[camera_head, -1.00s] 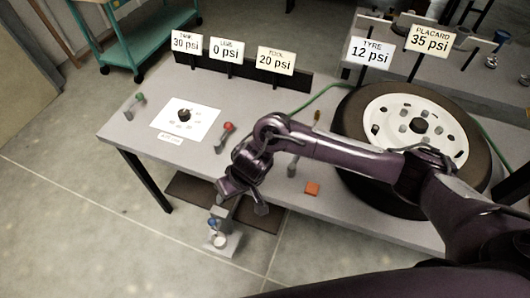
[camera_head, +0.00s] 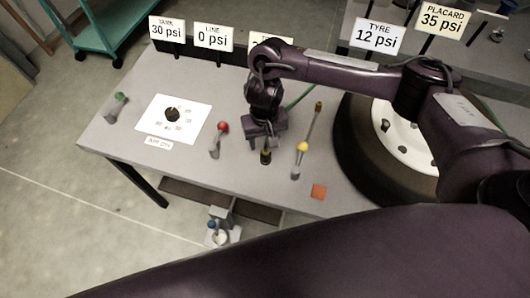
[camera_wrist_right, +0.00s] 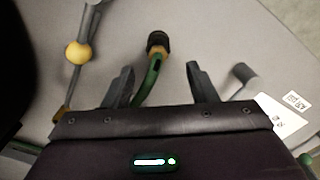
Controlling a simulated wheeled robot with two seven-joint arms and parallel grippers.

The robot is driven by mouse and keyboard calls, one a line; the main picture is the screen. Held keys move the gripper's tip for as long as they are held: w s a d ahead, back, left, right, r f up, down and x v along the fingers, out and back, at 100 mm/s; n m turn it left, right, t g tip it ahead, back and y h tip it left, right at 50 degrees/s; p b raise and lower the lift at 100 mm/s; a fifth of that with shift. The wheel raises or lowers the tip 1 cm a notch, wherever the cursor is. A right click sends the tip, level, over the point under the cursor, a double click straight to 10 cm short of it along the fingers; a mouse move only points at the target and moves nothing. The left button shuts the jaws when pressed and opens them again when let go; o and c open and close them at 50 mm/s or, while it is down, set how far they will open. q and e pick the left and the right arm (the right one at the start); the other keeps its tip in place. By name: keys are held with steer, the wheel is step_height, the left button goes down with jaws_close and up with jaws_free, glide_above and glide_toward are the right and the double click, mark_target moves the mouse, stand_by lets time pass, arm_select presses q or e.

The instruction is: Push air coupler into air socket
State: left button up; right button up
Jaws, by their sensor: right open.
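A dark ribbed fitting that looks like the air coupler (camera_head: 265,156) is on the grey table below my right gripper (camera_head: 268,140). In the right wrist view the fitting (camera_wrist_right: 158,43) tops a green hose (camera_wrist_right: 149,80). The hose passes between the two spread, open fingers (camera_wrist_right: 155,84), and the fitting lies beyond their tips. I cannot tell whether the fingers touch the hose. I cannot pick out the air socket for certain. My left gripper is not in view.
A red-topped lever (camera_head: 222,128) and a yellow ball on a rod (camera_head: 302,147) stand either side of the gripper.

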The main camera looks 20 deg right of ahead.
mark_target(266, 152)
step_height(266, 152, down, 3)
steer(key=shift+w+r+b, duration=0.1)
steer(key=shift+w+b, duration=0.05)
steer(key=shift+b, duration=0.4)
steer(key=shift+f, duration=0.35)
steer(key=f, duration=0.2)
steer(key=f+p, duration=0.1)
steer(key=shift+s+d+f, duration=0.15)
steer(key=shift+s+f, duration=0.15)
steer(key=shift+f, duration=0.5)
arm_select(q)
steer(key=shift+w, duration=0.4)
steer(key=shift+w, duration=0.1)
